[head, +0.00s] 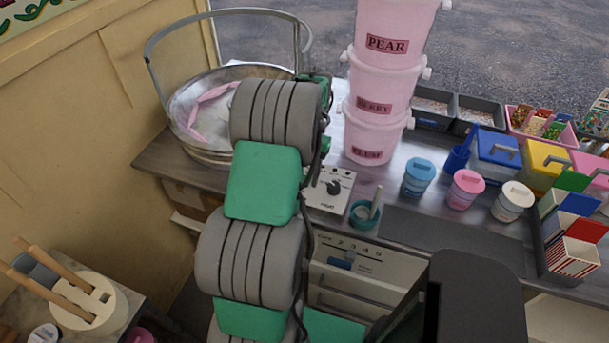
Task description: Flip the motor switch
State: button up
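A white control box (342,178) with a black knob (334,187) sits on the metal counter, just right of my arm. The lettering below the knob is too small to read surely. I cannot make out the motor switch; the left part of the box is hidden behind my arm. A round metal bowl (186,138) with a tall hoop handle and pink strands inside stands left of the box, partly covered by my arm. My arm reaches up across the middle of the view. My gripper's fingers do not show; the arm hides that end.
Stacked pink tubs (386,88) stand behind the box. A teal cup (364,214) with a stick in it is at its right. Blue, pink and white jars and colored bins fill the counter's right.

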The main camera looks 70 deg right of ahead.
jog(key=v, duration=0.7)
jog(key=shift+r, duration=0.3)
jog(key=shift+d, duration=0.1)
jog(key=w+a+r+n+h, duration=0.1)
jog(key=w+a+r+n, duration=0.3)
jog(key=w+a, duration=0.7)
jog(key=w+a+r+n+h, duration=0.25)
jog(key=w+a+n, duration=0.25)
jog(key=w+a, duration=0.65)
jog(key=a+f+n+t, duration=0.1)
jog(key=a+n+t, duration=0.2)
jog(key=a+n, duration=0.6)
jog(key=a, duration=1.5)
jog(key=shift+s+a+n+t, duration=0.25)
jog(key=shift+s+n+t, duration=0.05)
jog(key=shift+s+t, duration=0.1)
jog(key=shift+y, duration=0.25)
